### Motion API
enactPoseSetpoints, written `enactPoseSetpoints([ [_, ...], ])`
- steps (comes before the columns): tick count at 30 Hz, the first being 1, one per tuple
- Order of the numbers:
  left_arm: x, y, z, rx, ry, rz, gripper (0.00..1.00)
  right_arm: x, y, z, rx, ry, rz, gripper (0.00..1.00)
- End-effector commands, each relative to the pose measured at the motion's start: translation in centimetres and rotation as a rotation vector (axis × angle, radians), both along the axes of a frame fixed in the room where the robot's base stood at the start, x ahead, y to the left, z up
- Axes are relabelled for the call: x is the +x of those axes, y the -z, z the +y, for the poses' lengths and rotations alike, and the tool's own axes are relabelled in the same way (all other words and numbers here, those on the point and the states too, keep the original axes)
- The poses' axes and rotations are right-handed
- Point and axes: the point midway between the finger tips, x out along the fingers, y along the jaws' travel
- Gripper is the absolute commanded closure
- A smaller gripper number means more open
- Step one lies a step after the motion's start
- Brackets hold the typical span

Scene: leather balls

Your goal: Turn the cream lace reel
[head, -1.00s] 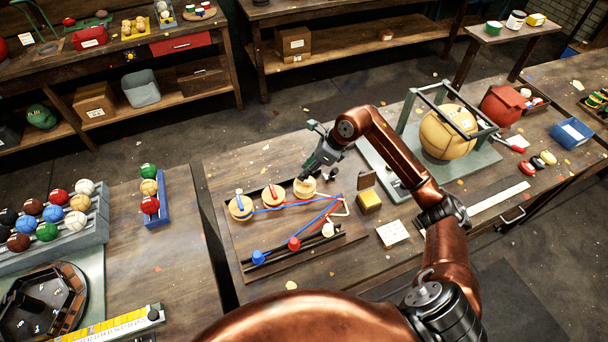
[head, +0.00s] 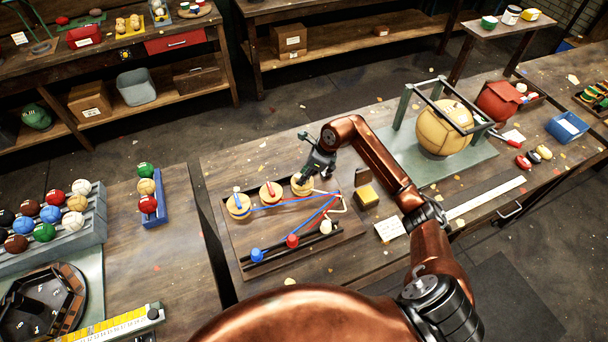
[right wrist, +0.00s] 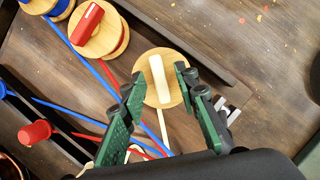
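The cream lace reel (head: 300,190) is a round wooden disc on the board, rightmost of three reels. In the right wrist view its upright cream handle bar (right wrist: 158,80) stands on the disc (right wrist: 150,57), and a cream lace (right wrist: 163,128) runs from it. My right gripper (head: 306,172) is at this reel. In the right wrist view its green fingers (right wrist: 160,74) are open, one tip on each side of the handle, with gaps visible. Whether the tips touch the disc cannot be told. My left gripper is not in view.
The red reel (head: 270,192) and blue reel (head: 238,206) sit to the left. Blue (head: 257,255), red (head: 292,240) and cream (head: 326,227) pegs stand in front, with laces crossing the board. A yellow-topped block (head: 366,197) and a large yellow ball (head: 445,128) are to the right.

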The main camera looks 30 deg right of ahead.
Motion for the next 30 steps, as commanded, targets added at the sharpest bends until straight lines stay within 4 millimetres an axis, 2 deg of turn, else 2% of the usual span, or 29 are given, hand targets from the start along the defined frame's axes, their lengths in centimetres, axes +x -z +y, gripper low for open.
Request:
enactPoseSetpoints([
  [2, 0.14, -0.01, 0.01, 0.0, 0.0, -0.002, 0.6, 0.0, -0.01, 0.0, 0.0, 0.0, 0.0, 0.72],
  [14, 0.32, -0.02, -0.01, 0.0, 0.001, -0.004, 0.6, 0.0, -0.04, -0.02, 0.0, 0.001, 0.0, 1.0],
  [30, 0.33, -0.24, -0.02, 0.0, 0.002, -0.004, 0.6, -0.02, -0.11, -0.11, -0.003, 0.056, -0.001, 1.0],
])
